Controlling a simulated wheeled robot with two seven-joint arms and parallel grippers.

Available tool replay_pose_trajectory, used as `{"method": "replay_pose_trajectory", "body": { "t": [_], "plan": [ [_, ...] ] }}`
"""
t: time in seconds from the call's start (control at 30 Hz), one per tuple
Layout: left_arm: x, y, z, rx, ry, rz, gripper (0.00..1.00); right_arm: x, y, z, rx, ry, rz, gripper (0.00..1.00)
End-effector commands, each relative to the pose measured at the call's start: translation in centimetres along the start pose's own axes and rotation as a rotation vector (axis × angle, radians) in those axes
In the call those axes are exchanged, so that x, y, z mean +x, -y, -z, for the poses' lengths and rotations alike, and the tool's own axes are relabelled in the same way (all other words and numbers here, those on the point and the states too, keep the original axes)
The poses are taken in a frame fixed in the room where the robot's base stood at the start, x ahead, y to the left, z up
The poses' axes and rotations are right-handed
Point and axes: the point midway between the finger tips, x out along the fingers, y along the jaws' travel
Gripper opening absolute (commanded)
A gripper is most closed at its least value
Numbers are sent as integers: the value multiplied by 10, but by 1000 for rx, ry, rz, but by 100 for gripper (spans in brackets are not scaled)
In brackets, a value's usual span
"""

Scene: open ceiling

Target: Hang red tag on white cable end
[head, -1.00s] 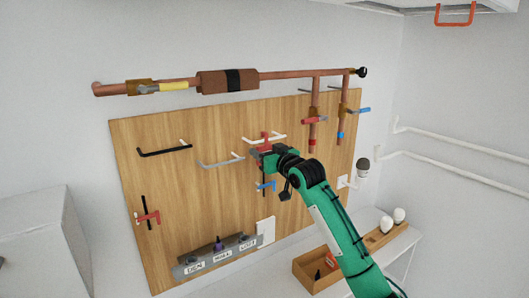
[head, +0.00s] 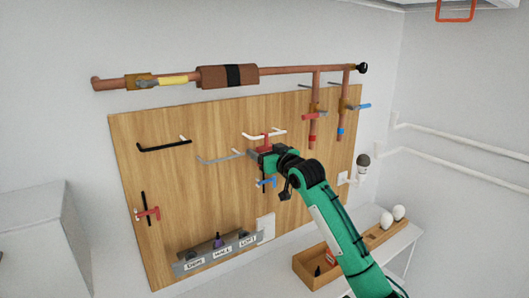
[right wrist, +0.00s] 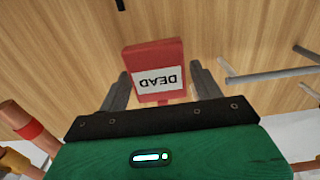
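The red tag (head: 265,141) is at the upper middle of the wooden board, overlapping the white cable end (head: 278,132). In the right wrist view the red tag (right wrist: 152,54) shows its white label reading DEAD, upside down. My right gripper (head: 253,154) is at the tag, just below the white cable end. In the right wrist view its two grey fingers (right wrist: 160,88) stand spread on either side of the tag, with slight gaps. The join between tag and cable end is hidden, so I cannot tell if it hangs there. My left gripper is not in view.
A grey cable end (head: 220,159) and a black one (head: 165,146) stick out to the left. A blue-handled piece (head: 266,182) is just below my gripper. Copper pipes (head: 285,71) run above. A labelled rack (head: 218,253) and a wooden tray (head: 305,263) are lower down.

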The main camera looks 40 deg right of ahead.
Motion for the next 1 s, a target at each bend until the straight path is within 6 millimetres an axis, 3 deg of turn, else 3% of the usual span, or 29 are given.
{"method": "replay_pose_trajectory", "body": {
  "t": [0.33,0.47,1.0],
  "plan": [
    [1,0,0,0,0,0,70,-1,0,0,0,0,0,74],
    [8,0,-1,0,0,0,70,-10,0,-3,0,0,0,74],
    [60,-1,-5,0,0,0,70,-117,0,-4,-3,0,0,74]
  ]
}}
